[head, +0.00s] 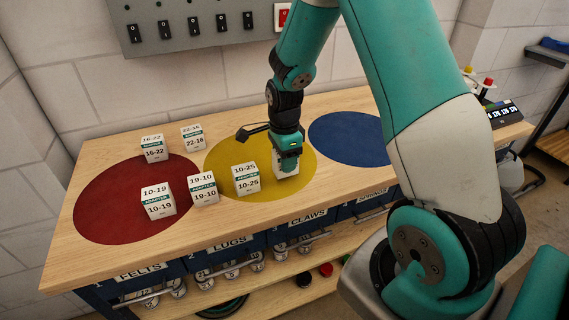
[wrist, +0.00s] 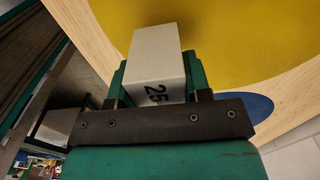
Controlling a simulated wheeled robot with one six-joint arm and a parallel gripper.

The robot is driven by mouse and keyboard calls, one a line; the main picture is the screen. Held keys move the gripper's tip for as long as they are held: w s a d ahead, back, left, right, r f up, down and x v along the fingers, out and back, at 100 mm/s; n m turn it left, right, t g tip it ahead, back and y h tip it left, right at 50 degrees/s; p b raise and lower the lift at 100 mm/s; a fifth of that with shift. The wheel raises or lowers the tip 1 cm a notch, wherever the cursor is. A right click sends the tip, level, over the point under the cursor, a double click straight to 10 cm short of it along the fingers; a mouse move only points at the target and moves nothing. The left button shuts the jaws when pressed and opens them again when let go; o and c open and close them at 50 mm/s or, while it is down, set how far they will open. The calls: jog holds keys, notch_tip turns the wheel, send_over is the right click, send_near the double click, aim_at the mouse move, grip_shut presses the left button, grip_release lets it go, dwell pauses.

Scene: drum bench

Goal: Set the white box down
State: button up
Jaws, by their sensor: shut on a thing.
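A white box (wrist: 158,52) is between the jaws of my gripper (wrist: 155,82) in the wrist view, with part of a "25" label showing. In the head view my gripper (head: 287,157) points down over the right part of the yellow circle (head: 219,151), shut on the same white box (head: 286,167). Whether the box's bottom touches the bench top is hard to tell. Another white box (head: 246,179), labelled 10-25, stands to its left, at the front edge of the yellow circle.
More labelled boxes stand on the bench: 19-10 (head: 203,189), 10-19 (head: 158,196), 16-22 (head: 154,148) and 22-16 (head: 193,138). A red circle (head: 105,212) lies at left. The blue circle (head: 345,138) looks bare where visible. Drawers (head: 235,247) are below the front edge.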

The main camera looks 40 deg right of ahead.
jog(key=shift+f, duration=1.05)
jog(key=shift+f, duration=0.15)
jog(key=o, duration=1)
jog(key=shift+c, duration=0.2)
